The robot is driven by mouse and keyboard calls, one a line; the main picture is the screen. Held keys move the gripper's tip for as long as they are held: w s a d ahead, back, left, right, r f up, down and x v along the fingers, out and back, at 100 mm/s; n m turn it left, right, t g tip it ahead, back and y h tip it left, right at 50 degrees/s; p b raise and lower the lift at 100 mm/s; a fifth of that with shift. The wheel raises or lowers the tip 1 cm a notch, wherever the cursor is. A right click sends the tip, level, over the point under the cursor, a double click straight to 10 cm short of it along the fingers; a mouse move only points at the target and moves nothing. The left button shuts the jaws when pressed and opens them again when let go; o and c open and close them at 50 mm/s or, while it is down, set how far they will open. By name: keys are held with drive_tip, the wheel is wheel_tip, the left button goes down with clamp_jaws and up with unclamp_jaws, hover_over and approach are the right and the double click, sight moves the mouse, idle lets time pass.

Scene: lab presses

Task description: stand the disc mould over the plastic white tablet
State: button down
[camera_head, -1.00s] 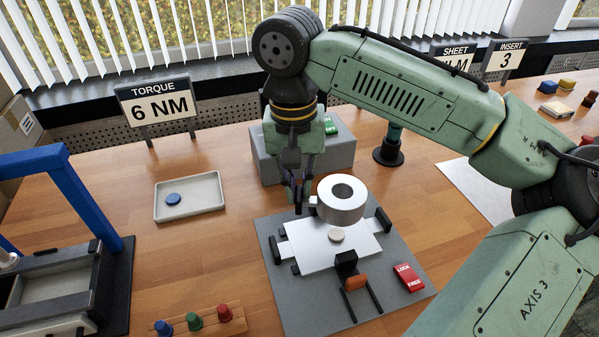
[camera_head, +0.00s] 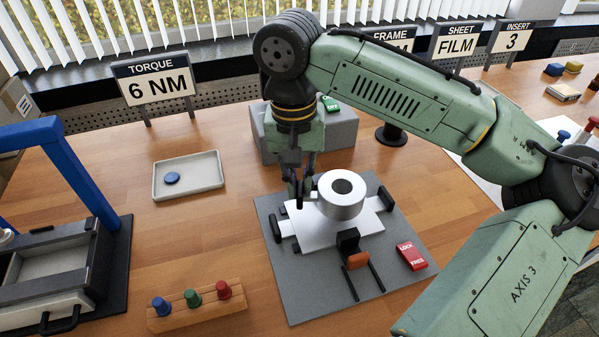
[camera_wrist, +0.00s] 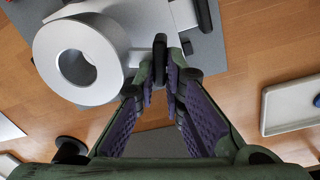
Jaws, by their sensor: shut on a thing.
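The disc mould (camera_head: 342,203), a thick silver ring with a round hole, is over the white plate (camera_head: 320,236) on the grey base. It looks upright, and it also shows at the left in the wrist view (camera_wrist: 82,32). I cannot tell whether it rests on the plate or hangs just above it. The plastic white tablet is hidden in both current views, behind or under the mould.
The grey base (camera_head: 300,305) carries black blocks, an orange-handled clamp (camera_head: 357,261) and a red lock tag (camera_head: 411,256). A pale tray (camera_head: 205,184) with a blue disc stands left. Coloured knobs on a wooden rack (camera_head: 180,316) stand in front. A grey box (camera_head: 335,142) stands behind.

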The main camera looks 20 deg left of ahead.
drive_tip(key=shift+f, duration=0.7)
drive_tip(key=shift+p, duration=0.6)
idle(1.5)
drive_tip(key=shift+f+b, duration=0.5)
drive_tip(key=shift+f, duration=0.45)
drive_tip(key=c, duration=1.6)
unclamp_jaws()
wheel_tip(320, 180, up, 12)
drive_tip(key=shift+s+a, duration=0.15)
drive_tip(key=shift+a, duration=0.15)
